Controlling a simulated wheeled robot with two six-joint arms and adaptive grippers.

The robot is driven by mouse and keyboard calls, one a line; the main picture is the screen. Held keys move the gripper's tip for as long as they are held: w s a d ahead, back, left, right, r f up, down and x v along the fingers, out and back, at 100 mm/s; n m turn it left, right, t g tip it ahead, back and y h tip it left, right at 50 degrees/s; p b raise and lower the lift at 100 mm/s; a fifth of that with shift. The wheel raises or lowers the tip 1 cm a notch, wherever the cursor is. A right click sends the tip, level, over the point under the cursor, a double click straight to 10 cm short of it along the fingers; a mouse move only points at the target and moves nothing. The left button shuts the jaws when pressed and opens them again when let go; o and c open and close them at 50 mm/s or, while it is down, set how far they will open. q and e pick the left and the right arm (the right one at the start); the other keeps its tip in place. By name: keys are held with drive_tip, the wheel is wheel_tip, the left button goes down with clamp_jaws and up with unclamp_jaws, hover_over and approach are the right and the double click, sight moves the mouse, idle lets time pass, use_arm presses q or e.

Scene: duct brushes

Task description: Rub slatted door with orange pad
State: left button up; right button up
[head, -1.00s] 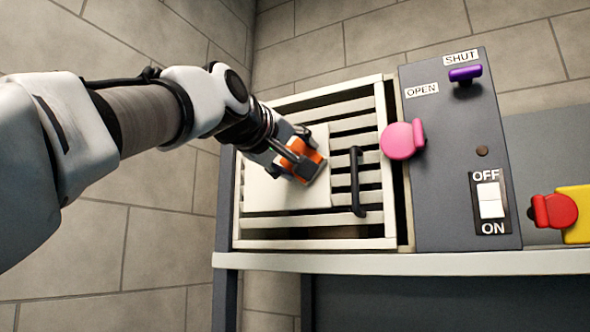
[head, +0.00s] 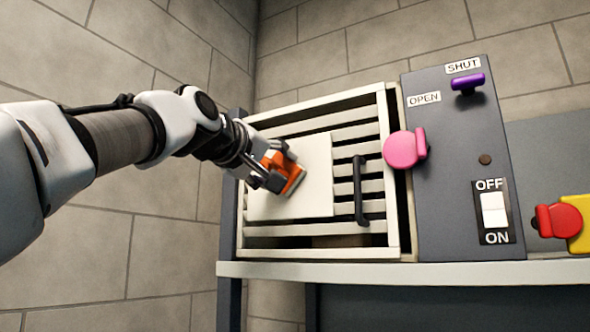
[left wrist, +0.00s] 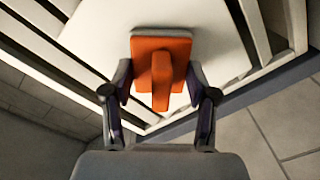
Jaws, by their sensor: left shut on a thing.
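The slatted door (head: 352,132) is cream with dark gaps, a plain cream panel (head: 315,165) on its left middle, and a black upright handle (head: 359,190) at its right. My left gripper (head: 270,175) is shut on the orange pad (head: 293,176), in front of the left part of the panel. In the left wrist view, the fingers (left wrist: 160,95) stand on both sides of the pad's grip (left wrist: 161,80), and the pad's face is turned to the panel. It looks to be at the panel; exact contact is hard to tell. My right gripper is not in view.
A grey control panel (head: 455,150) stands right of the door with a pink knob (head: 402,149), a purple knob (head: 467,84) and a white switch (head: 494,210). A red knob (head: 560,220) on a yellow block is at far right. A pale ledge (head: 400,271) runs below.

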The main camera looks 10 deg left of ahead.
use_arm(q)
drive_tip(key=shift+w+a, duration=0.2)
drive_tip(key=shift+a, duration=0.3)
drive_tip(key=shift+w+a, duration=0.15)
drive_tip(key=shift+a, duration=0.3)
drive_tip(key=shift+w+a+f+p, duration=0.15)
drive_tip(key=shift+w+a, duration=0.1)
drive_tip(key=shift+a, duration=0.35)
drive_tip(key=shift+w+a+r+p, duration=0.1)
drive_tip(key=shift+w+a+p, duration=0.1)
drive_tip(key=shift+a, duration=0.4)
drive_tip(key=shift+s, duration=0.1)
drive_tip(key=b+v, duration=0.5)
drive_tip(key=shift+s+a+f, duration=0.15)
drive_tip(key=shift+s, duration=0.05)
